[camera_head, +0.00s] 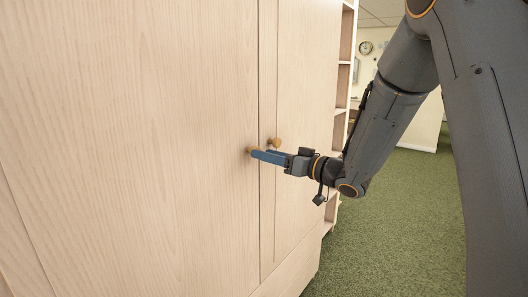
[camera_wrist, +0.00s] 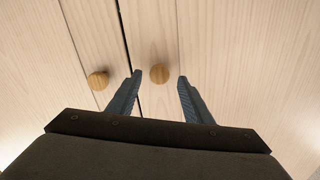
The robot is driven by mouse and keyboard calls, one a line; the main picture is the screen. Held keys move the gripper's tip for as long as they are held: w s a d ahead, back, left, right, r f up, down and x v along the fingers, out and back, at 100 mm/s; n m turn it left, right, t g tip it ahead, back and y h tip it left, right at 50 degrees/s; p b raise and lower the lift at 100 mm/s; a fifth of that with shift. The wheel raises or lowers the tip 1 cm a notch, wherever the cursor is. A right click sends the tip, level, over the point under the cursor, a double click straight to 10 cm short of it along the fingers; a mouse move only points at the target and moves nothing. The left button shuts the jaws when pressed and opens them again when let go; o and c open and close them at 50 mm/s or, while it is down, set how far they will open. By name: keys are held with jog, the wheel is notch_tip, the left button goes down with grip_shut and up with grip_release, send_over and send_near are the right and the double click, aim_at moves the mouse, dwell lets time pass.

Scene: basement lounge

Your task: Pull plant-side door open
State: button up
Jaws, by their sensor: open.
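The cabinet has two tall pale wood doors, a left door (camera_head: 130,140) and a right door (camera_head: 305,100), which look shut. Each has a small round wooden knob near the middle seam: a left knob (camera_head: 249,150) and a right knob (camera_head: 275,142). My gripper (camera_head: 256,154) is open at the left knob, its blue fingers partly covering that knob. In the wrist view, one knob (camera_wrist: 159,74) lies between the open fingertips (camera_wrist: 159,78), with gaps on both sides. The other knob (camera_wrist: 98,81) is outside the fingers. No plant shows, so I cannot tell which door is plant-side.
Open shelves (camera_head: 343,85) stand at the cabinet's right end. Green carpet (camera_head: 400,225) is clear to the right. A wall clock (camera_head: 365,48) hangs in the far background. A pale base panel (camera_head: 293,274) runs below the doors.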

jog(key=shift+x, duration=0.95)
jog(key=shift+c, duration=0.3)
grip_shut()
jog(key=shift+d, duration=0.1)
jog(key=shift+d, duration=0.1)
